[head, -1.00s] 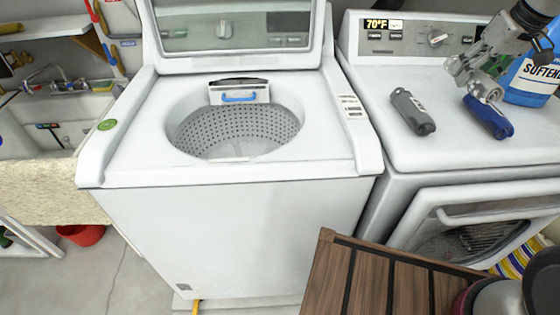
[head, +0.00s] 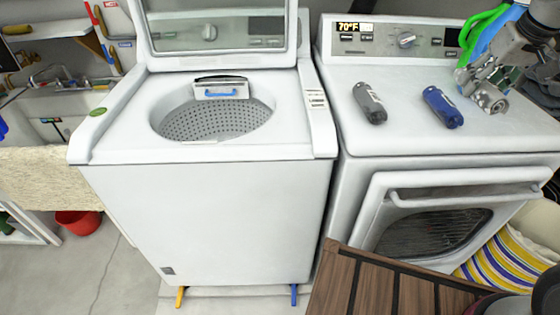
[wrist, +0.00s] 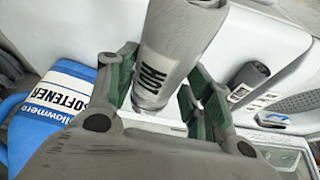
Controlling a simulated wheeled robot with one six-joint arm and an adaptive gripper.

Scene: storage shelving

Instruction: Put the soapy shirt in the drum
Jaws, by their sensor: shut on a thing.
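My gripper (head: 488,92) is at the right, over the dryer top. In the wrist view my gripper (wrist: 152,103) has its green-padded fingers on either side of a light grey rolled cloth (wrist: 183,30) with a dark-lettered label, which I cannot read surely. It is shut on this roll. A dark grey roll (head: 369,103) and a blue roll (head: 442,107) lie on the dryer, left of my gripper. The dark grey roll also shows in the wrist view (wrist: 250,75). The washer's perforated drum (head: 212,120) is open on top, well left of my gripper. No cloth shows in its visible part.
The washer lid (head: 220,30) stands raised. The dryer (head: 400,140) is right beside the washer. A blue softener bottle (wrist: 45,115) is near my gripper. A wooden slatted surface (head: 390,285) is in the foreground, and a striped basket (head: 505,262) is at lower right.

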